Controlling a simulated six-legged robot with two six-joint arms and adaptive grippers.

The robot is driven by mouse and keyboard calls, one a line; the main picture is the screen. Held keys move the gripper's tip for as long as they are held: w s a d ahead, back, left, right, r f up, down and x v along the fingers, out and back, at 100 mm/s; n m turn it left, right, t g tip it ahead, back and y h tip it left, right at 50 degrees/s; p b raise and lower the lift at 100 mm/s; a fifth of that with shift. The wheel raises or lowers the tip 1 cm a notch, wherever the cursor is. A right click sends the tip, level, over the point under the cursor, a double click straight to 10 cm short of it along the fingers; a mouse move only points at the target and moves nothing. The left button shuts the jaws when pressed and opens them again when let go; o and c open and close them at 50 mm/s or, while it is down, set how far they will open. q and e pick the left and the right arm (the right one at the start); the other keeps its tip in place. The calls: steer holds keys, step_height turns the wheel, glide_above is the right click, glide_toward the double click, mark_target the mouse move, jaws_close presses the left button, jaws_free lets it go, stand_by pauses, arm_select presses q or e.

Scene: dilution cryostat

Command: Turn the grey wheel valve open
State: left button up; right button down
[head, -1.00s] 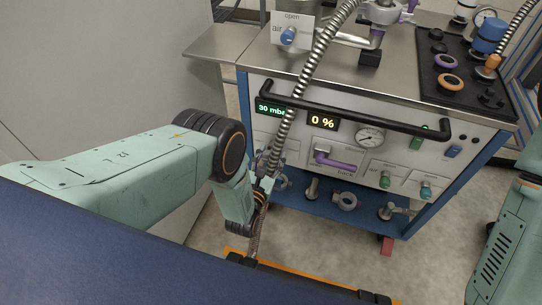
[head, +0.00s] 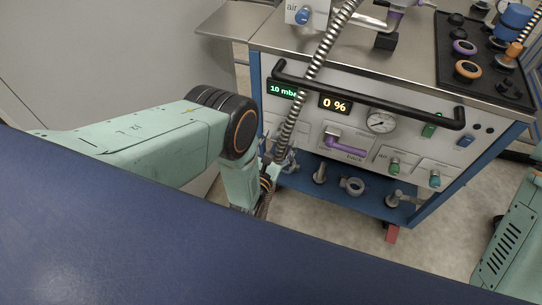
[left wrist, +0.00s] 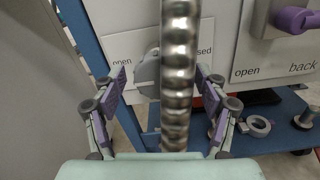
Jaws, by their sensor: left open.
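The grey wheel valve (left wrist: 148,75) is on the white panel in the left wrist view, beside a plate marked "open" and "closed". A ribbed metal hose (left wrist: 176,60) runs in front of it and hides its right part. My left gripper (left wrist: 165,88) is open, with its two fingers apart on either side of the wheel and hose. I cannot tell whether they touch the wheel. In the head view my left gripper (head: 272,170) is in front of the cart's left side, and I cannot make out the wheel there. My right gripper is out of view.
The cart has a black handle bar (head: 370,95), a purple lever (head: 345,146), a gauge (head: 381,122) and green knobs. Its displays read "10 mba" and "0 %". Flanged fittings (head: 352,186) stand on the blue lower shelf. The hose (head: 305,85) crosses the cart's front.

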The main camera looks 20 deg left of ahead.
arm_select(q)
steer(key=s, duration=1)
steer(key=shift+s, duration=0.15)
steer(key=shift+a, duration=0.15)
stand_by(0.9)
